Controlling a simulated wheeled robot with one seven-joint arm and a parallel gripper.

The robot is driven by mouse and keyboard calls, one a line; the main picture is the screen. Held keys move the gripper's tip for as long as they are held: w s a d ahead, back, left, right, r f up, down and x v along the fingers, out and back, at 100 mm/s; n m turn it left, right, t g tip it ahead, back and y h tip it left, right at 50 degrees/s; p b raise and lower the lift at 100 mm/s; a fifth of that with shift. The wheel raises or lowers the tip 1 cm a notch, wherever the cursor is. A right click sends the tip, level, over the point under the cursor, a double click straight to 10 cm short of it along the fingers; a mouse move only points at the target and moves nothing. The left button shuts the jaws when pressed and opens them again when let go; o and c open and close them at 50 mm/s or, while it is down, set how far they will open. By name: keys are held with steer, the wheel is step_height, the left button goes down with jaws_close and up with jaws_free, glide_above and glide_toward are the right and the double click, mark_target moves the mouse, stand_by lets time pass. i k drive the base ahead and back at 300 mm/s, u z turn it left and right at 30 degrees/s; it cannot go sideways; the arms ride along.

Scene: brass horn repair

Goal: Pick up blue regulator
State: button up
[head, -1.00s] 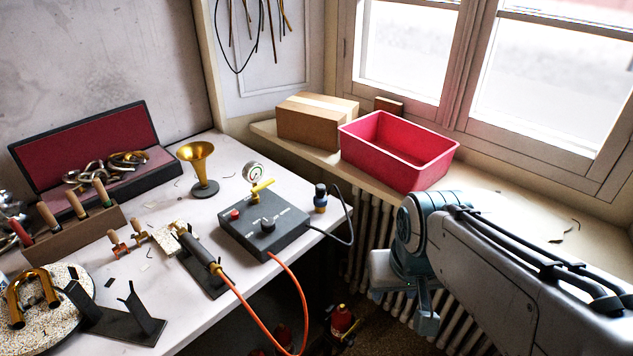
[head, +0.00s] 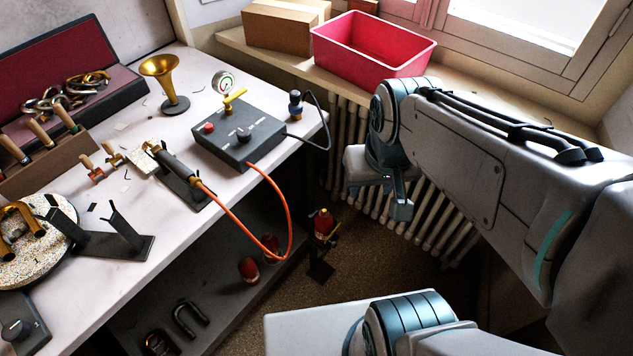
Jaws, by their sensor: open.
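My gripper (head: 398,206) hangs to the right of the bench, over the floor in front of the radiator. It is apart from the regulator and lower in the picture. It is open and nothing shows in it; its fingers are partly hidden by my arm.
A pink bin (head: 372,66) and a cardboard box (head: 279,28) stand on the window ledge. A brass horn bell (head: 164,78) and a torch with an orange hose (head: 289,215) are on the bench. A red-topped stand (head: 322,232) is on the floor beside the lower shelf.

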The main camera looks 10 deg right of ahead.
mark_target(295, 107)
steer(key=z, duration=0.2)
steer(key=k, duration=0.5)
steer(key=z, duration=0.55)
steer(key=k, duration=0.75)
steer(key=u, duration=0.4)
steer(key=i, duration=0.65)
steer(key=u, duration=0.65)
steer(key=i, duration=1)
steer(key=z, duration=0.35)
